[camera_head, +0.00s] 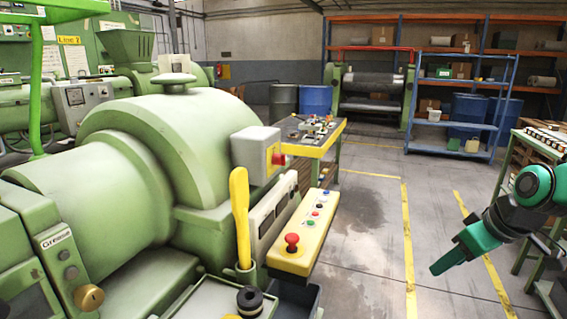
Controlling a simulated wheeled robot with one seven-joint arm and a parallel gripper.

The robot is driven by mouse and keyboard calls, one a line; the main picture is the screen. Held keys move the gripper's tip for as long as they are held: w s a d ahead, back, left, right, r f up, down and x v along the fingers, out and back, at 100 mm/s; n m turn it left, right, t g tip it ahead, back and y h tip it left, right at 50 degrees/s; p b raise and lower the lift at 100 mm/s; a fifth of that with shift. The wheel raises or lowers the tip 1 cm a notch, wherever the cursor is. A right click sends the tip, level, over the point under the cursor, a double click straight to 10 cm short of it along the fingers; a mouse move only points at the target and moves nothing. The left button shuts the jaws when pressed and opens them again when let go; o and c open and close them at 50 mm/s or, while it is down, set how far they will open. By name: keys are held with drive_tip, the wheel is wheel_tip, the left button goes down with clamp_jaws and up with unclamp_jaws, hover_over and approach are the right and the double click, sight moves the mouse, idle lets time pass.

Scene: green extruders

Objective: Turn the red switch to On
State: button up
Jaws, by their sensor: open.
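The red switch (277,155) is a red knob on a yellow plate, on the side of a grey box (250,148). The box is mounted on the large green extruder (165,130), left of centre. I see the knob from the side, and its lettering cannot be read. My gripper (434,270) is at the right, at the end of my teal and black arm, pointing down and left over the floor. It is well apart from the switch and touches nothing. Its jaws are open and empty, though the two fingers are hard to tell apart.
A yellow lever (240,215) stands in front of the switch box. A yellow button panel (303,232) with a red mushroom button lies below it. A yellow worktable (318,150) is behind. The floor (375,225) between machine and arm is clear. A green-framed bench stands right.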

drive_tip(key=w+a+r+n+t+y, duration=0.4)
drive_tip(key=w+a+n, duration=0.4)
drive_tip(key=w+a, duration=0.4)
drive_tip(key=n+t+y, duration=0.2)
drive_tip(key=n+y, duration=0.4)
drive_tip(key=n, duration=0.2)
approach(283, 160)
drive_tip(key=x, duration=0.9)
